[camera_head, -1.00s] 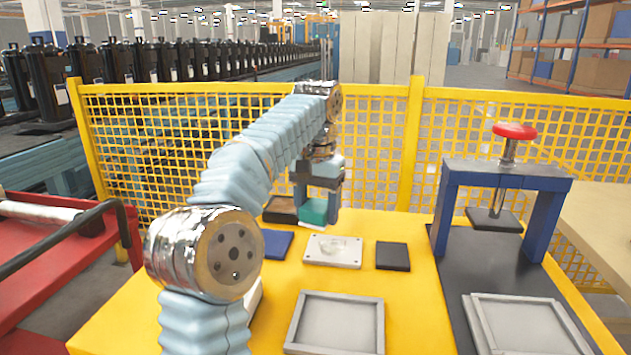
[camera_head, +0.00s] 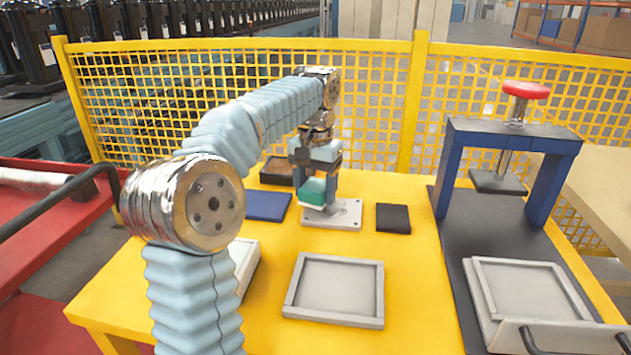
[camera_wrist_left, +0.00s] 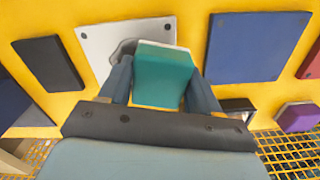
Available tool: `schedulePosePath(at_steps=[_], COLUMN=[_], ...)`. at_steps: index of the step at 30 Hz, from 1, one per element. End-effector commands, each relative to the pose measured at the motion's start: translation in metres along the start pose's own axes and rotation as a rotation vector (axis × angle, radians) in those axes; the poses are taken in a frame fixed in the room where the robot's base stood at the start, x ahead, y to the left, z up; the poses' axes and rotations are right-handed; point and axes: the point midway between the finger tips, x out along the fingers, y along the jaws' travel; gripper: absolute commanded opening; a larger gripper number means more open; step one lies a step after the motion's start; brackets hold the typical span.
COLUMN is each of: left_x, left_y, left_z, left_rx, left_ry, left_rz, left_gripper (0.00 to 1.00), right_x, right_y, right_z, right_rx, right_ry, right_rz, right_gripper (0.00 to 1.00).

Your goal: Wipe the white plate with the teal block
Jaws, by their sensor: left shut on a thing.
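The white plate (camera_head: 345,213) lies on the yellow table, with bolt holes at its corners. A grey smudge (camera_wrist_left: 122,52) shows on it in the left wrist view, partly hidden by the block. My left gripper (camera_head: 315,190) is shut on the teal block (camera_head: 312,192), one finger on each side. The block is over the left part of the plate, at or just above its surface; I cannot tell if they touch. The block (camera_wrist_left: 162,72) also shows between the fingers in the left wrist view, in front of the plate (camera_wrist_left: 95,40). My right gripper is not in view.
A blue pad (camera_head: 267,206) lies left of the plate and a black pad (camera_head: 393,218) right of it. A dark open box (camera_head: 277,171) is behind. A grey tray (camera_head: 335,287) is in front. A blue press (camera_head: 455,170) stands right; yellow mesh fence (camera_head: 240,90) is behind.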

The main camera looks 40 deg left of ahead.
Motion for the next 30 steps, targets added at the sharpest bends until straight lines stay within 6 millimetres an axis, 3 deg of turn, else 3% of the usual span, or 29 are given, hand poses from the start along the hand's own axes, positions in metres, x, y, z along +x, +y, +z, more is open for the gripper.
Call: schedulePosePath(at_steps=[30], left_x=[0.0097], left_y=[-0.0002], left_z=[0.0002], left_rx=[0.0], left_ry=[-0.001], left_rz=[0.0], left_gripper=[0.3], right_x=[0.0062], right_y=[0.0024], right_z=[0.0], right_rx=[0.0], right_ry=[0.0], right_rz=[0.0], right_gripper=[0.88])
